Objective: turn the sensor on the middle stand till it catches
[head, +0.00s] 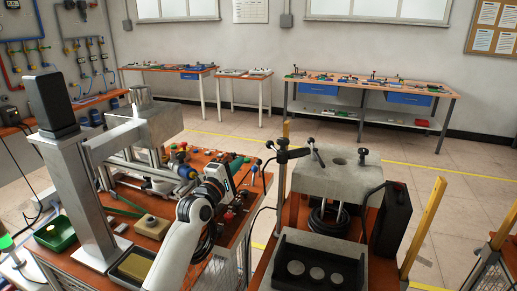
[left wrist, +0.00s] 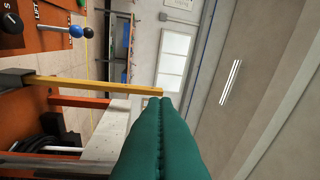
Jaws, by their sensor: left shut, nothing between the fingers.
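A black cross-shaped fitting (head: 283,157) sits on a thin upright at the left side of the grey block machine (head: 335,180) in the head view. I cannot tell for sure whether it is the sensor or whether its upright is the middle stand. My left gripper (head: 236,190) is left of this fitting and apart from it, above the orange bench; its fingers are hard to make out there. In the left wrist view its green padded fingers (left wrist: 167,103) are pressed together with nothing between them. My right gripper is not in view.
Yellow posts (head: 424,225) rise beside the machine, and one yellow bar (left wrist: 95,85) crosses the left wrist view near the fingers. A black box (head: 393,215) stands right of the machine. A blue-knobbed lever (left wrist: 75,31) is close by. The floor behind is clear.

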